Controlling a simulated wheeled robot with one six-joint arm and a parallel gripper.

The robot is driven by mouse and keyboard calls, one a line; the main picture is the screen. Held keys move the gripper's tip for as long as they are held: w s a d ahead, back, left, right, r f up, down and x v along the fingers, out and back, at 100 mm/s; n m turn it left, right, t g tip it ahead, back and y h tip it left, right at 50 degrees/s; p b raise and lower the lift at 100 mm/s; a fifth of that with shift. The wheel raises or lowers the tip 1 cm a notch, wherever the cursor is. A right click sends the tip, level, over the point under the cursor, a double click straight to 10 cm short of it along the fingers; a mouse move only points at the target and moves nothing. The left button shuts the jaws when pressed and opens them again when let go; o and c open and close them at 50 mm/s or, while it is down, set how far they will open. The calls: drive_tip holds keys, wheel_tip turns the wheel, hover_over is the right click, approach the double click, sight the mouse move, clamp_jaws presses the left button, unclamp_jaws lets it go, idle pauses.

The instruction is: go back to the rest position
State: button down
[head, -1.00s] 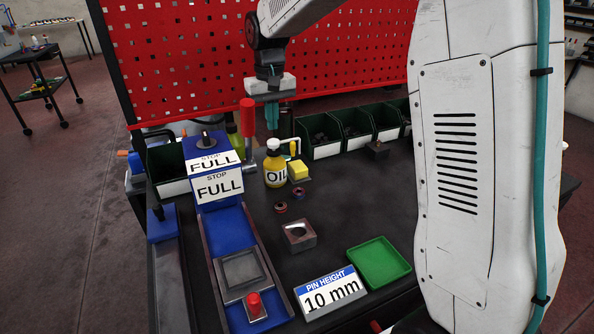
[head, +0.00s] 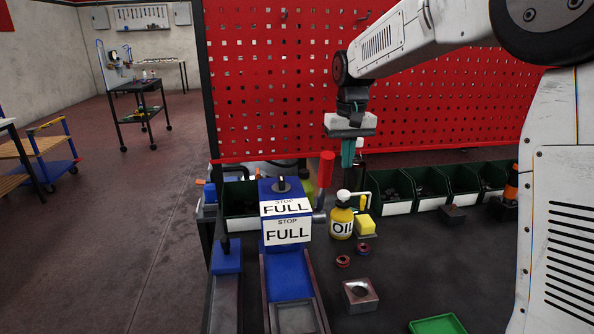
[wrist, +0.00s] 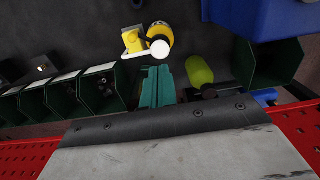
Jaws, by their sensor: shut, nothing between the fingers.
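My gripper (head: 347,155) hangs from the arm in front of the red pegboard, with its teal fingers pointing down. It is above the back of the table, just behind the oil bottle (head: 342,216) and right of the red-handled tool (head: 325,172). In the wrist view the teal fingers (wrist: 155,88) are together with nothing between them. The oil bottle also shows there (wrist: 158,38), close beyond the fingertips.
Green bins (head: 427,185) line the back edge below the red pegboard (head: 270,70). A blue fixture with FULL signs (head: 287,230) stands at left. A yellow block (head: 365,225), a metal block (head: 360,295) and a green tray (head: 438,325) are on the table. Floor at left is open.

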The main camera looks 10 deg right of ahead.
drive_tip(key=s+d+f, duration=0.1)
drive_tip(key=s, duration=1.8)
drive_tip(key=s+d+f+t, duration=0.1)
drive_tip(key=s+d, duration=0.1)
drive_tip(key=s, duration=1.6)
drive_tip(key=shift+s, duration=0.4)
